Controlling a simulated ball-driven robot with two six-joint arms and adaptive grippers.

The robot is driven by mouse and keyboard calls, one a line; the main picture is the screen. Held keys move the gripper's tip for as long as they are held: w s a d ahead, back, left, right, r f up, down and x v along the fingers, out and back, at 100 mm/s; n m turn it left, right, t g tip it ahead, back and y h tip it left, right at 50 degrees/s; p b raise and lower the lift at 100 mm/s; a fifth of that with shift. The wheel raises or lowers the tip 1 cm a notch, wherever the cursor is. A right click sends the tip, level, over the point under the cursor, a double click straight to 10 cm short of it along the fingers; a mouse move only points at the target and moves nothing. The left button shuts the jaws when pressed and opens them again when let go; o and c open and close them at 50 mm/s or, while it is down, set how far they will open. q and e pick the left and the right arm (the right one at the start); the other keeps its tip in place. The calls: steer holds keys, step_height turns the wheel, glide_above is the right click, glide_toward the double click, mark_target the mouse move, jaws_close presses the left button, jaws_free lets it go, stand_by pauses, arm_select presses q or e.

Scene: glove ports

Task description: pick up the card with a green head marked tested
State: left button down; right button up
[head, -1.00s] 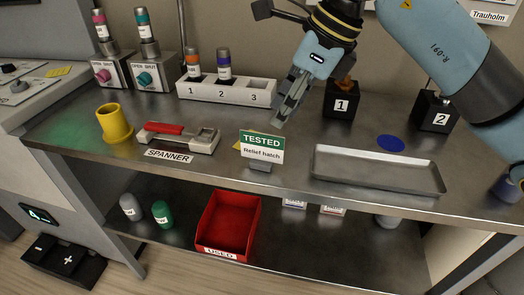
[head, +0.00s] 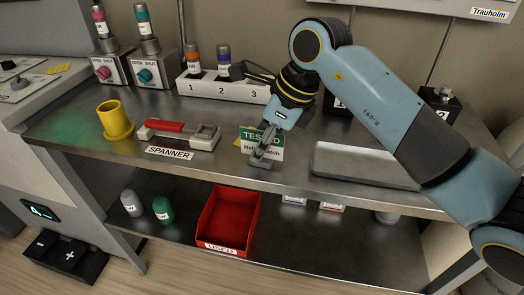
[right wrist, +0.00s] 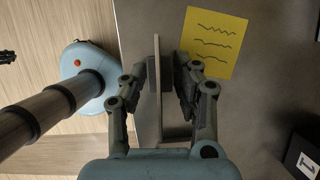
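The card (head: 272,139) with the green head marked TESTED and "Relief hatch" below stands upright near the front edge of the bench; my right gripper hides part of it. My right gripper (head: 262,160) points down at the card in the head view. In the right wrist view the card (right wrist: 156,50) shows edge-on between the two fingers of the right gripper (right wrist: 160,78). The fingers are apart, one on each side of it; contact is not clear.
A yellow note (right wrist: 213,42) lies behind the card. The spanner (head: 205,138) and yellow cup (head: 115,122) are to the left, a grey tray (head: 350,165) to the right. A numbered rack (head: 235,90) stands behind. A red bin (head: 228,222) sits on the shelf below.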

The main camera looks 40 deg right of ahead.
jaws_close()
steer(key=shift+r, duration=0.1)
